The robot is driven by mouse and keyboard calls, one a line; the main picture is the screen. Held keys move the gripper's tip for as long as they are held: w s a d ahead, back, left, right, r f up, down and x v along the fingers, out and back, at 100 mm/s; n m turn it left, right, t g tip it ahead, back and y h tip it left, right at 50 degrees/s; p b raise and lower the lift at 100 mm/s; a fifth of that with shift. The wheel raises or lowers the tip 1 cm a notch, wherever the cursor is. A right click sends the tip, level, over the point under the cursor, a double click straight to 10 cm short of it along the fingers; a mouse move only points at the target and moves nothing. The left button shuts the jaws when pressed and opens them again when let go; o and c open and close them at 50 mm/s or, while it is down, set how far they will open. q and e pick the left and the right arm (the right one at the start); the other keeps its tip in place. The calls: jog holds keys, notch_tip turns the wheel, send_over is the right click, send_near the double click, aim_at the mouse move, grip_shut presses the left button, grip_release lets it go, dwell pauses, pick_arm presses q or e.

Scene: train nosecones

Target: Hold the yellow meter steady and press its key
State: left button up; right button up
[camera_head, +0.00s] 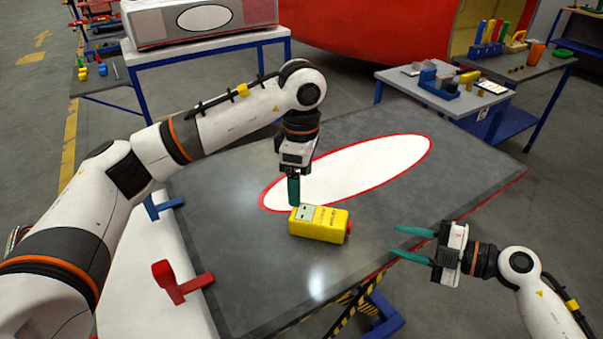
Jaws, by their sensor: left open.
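The yellow meter (319,224) lies on the grey table panel (225,240), with a small display at its left end and a red part at its right end. My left gripper (294,203) points down at the meter's left end, its teal fingers close to or touching the display end; I cannot tell which. It is open, though its fingers overlap in this view. My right gripper (402,243) is open and empty, to the right of the meter near the panel's front edge, its fingers pointing left. The meter's key is too small to make out clearly.
A white oval with a red rim (365,165) is marked on the panel behind the meter. A red clamp (180,282) stands at the front left edge. A side table (395,77) with tools is at the back right. The panel right of the meter is clear.

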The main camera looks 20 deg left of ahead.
aim_at(301, 212)
pick_arm(q)
notch_tip(301, 212, down, 11)
jog(key=shift+f, duration=0.1)
dwell(0.3)
jog(key=c, duration=1.3)
pick_arm(e)
jog(key=shift+f, duration=0.1)
grip_shut()
pick_arm(q)
jog(key=shift+f, duration=0.1)
dwell(1.0)
